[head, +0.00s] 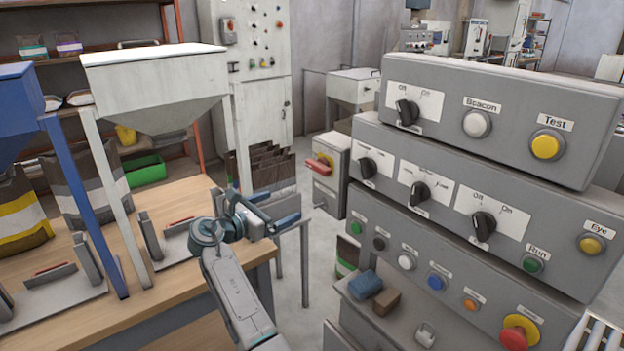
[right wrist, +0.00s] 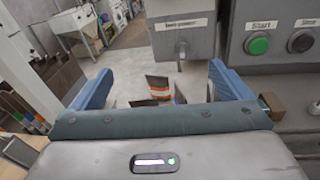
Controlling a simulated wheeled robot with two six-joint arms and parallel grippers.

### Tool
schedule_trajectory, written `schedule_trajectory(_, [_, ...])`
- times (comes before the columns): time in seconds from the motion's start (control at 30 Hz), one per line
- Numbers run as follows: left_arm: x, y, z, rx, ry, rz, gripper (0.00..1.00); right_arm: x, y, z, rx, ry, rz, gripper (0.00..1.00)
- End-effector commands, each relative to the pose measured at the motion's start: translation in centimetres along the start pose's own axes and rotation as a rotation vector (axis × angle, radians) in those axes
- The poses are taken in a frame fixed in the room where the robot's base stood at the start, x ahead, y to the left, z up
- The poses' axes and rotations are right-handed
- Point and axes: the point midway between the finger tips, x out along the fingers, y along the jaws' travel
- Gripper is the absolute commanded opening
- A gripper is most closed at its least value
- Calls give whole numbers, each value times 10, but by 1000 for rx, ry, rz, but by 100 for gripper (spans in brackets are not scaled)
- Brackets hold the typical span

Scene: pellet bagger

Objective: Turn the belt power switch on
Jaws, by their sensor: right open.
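In the right wrist view, a grey box with a white label (right wrist: 183,23), too blurred to read surely, stands ahead of my right gripper (right wrist: 162,86). A small grey lever (right wrist: 182,51) shows below that label; I cannot tell its position or whether it is the belt power switch. In the head view, my right gripper (head: 285,207) is open and empty, left of the grey control console (head: 575,120) and apart from it. Several black rotary knobs, one with Off and On marks (head: 483,226), sit on the console. My left gripper is not in view.
A green Start button (right wrist: 258,45) is right of the grey box. A blue block (head: 365,284) and a brown block (head: 386,301) lie by the console's foot. A wooden bench (head: 190,265) with a white hopper (head: 155,80) stands at left. A red emergency button (head: 519,332) is low right.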

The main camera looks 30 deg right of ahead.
Motion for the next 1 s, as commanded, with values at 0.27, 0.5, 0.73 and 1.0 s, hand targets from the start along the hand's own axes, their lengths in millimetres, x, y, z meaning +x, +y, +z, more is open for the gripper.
schedule_trajectory(0.27, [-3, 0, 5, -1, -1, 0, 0, -12, -12, 90, -68, -91, -138, 98])
schedule_trajectory(0.5, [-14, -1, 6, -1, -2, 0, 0, 26, -18, 97, -71, -95, -140, 98])
schedule_trajectory(0.73, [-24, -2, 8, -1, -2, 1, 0, 66, -23, 100, -70, -93, -139, 98])
schedule_trajectory(1.0, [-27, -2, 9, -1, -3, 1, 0, 88, -26, 99, -70, -90, -135, 98])
